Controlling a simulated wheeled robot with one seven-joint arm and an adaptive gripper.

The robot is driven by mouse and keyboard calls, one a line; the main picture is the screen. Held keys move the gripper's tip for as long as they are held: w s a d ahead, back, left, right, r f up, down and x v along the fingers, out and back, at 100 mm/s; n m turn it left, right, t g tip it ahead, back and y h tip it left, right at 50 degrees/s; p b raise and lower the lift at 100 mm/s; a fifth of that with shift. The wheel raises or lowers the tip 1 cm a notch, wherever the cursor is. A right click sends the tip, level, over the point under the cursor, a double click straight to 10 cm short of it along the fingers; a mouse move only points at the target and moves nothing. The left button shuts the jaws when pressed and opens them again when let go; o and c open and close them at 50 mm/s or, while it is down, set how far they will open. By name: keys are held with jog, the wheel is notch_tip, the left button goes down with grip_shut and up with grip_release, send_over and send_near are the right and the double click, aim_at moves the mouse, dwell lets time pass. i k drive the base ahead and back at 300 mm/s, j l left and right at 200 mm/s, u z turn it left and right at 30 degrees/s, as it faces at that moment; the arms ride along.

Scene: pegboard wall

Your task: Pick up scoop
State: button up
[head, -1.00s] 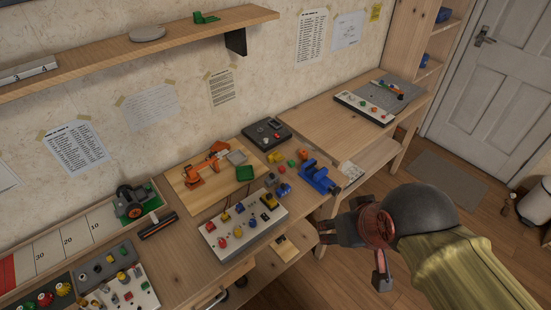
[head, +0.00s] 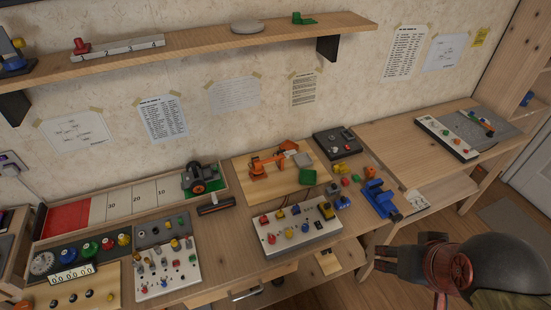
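A small green piece (head: 303,19) with a flat end lies on top of the wall shelf, right of centre; it may be the scoop, but it is too small to be sure. Another green piece (head: 307,176) sits on the wooden board beside an orange toy arm (head: 265,163). My gripper (head: 410,284) is at the lower right, in front of the bench and well away from both green pieces. Its fingers look spread apart with nothing between them; one is partly cut off by the lower edge.
The wooden shelf (head: 190,40) also holds a grey disc (head: 247,27) and a numbered strip (head: 120,47). The bench below is crowded with button panels, a toy vehicle (head: 201,177) and a blue vise (head: 380,198). Bare bench top (head: 400,150) shows at the right.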

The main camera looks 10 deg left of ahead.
aim_at(342, 168)
jog(key=i+l+u, duration=0.3)
jog(key=i, duration=0.35)
jog(key=i+l+u, duration=0.3)
jog(key=i+l, duration=0.25)
